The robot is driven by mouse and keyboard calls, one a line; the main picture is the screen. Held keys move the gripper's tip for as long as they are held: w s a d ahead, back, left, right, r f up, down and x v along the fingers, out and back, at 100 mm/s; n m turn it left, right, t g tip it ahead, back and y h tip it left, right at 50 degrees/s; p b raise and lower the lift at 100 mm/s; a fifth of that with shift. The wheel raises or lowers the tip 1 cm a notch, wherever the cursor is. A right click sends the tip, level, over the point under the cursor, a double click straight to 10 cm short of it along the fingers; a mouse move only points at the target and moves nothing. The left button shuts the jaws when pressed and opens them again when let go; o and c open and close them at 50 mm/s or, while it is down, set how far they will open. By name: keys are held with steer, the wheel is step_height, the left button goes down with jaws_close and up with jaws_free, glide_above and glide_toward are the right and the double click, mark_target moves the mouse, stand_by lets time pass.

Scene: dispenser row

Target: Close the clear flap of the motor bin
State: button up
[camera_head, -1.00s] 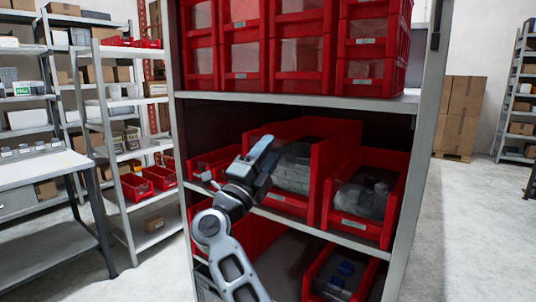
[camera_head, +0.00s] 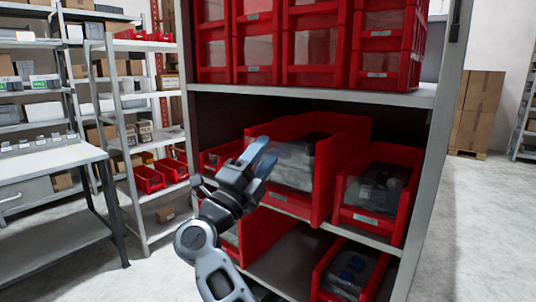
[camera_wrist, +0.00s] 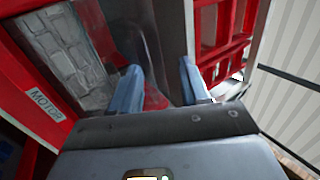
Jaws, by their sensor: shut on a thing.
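The motor bin (camera_head: 347,160) is the large red bin in the middle of the open shelf. Its MOTOR label (camera_wrist: 44,102) shows in the wrist view, with grey blocky contents behind the front. The clear flap (camera_head: 292,172) is at the bin's front; it also shows in the wrist view as a see-through sheet (camera_wrist: 134,36). My gripper (camera_head: 266,155) is at the flap's left side in the head view. In the wrist view its two blue fingers (camera_wrist: 161,68) stand a little apart, shut on the flap's edge. The exact contact is hard to see.
A smaller red bin (camera_head: 378,192) stands to the right and another (camera_head: 218,157) to the left. The shelf above (camera_head: 300,92) carries stacked red bins. More bins are below (camera_head: 345,272). A grey upright (camera_head: 437,150) bounds the rack at right.

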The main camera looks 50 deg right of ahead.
steer(key=shift+a, duration=1.45)
steer(key=b+v, duration=0.2)
steer(key=v, duration=0.5)
steer(key=shift+a+f+b, duration=0.25)
steer(key=shift+a+b, duration=0.05)
steer(key=shift+b, duration=0.05)
steer(key=a+f+b, duration=0.6)
steer(key=f, duration=0.1)
steer(key=shift+s, duration=0.2)
steer(key=shift+b, duration=0.35)
steer(key=shift+d, duration=0.1)
stand_by(0.6)
